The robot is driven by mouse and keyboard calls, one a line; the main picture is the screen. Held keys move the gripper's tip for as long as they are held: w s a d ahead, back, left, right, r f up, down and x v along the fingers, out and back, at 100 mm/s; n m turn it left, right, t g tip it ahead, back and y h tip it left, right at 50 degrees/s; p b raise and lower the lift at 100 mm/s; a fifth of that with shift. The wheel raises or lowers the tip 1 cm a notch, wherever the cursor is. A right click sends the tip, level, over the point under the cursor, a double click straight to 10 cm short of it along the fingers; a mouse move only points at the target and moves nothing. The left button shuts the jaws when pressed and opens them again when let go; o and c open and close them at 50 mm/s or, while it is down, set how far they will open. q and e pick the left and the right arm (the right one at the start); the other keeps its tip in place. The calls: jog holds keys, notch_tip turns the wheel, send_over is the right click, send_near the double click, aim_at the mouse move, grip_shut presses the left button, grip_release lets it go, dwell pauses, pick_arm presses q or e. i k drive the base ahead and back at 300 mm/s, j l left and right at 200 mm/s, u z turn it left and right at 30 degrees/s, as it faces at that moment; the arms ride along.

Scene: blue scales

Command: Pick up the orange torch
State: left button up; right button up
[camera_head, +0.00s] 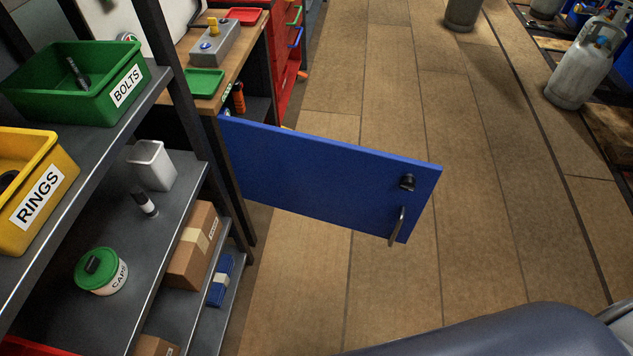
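An orange and black object (238,98), which looks like the torch, stands upright in the opening under the wooden workbench, behind the top left end of an open blue cabinet door (320,178). It is small in the picture and its lower part is hard to make out. Neither gripper is in view. A smooth dark grey part of my own body fills the bottom right corner.
The blue door sticks out over the floor, its handle (397,226) at the right end. A metal shelf (122,222) with a green bolts bin (38,92) and a yellow rings bin (62,172) stands left. Grey gas cylinders (571,78) stand right. The middle floor is clear.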

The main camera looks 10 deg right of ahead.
aim_at(236, 90)
jog(key=i+l+z, duration=0.1)
jog(key=l+z, duration=0.25)
jog(key=l, duration=0.15)
jog(key=i+l+z, duration=0.3)
jog(key=l, duration=0.15)
jog(key=i+l+z, duration=0.1)
jog(key=l+z, duration=0.25)
jog(key=i+l+z, duration=0.3)
jog(key=l, duration=0.2)
jog(key=i+l+z, duration=0.35)
jog(key=i+u, duration=0.3)
jog(key=i+l+u, duration=0.25)
jog(key=i, duration=0.25)
jog(key=i+j+u, duration=0.25)
jog(key=i+u, duration=0.2)
jog(key=i+j+u, duration=0.1)
jog(key=i+u, duration=0.7)
jog(key=u, duration=0.15)
jog(key=i+l+u, duration=0.3)
jog(key=u, duration=0.15)
jog(key=i, duration=0.15)
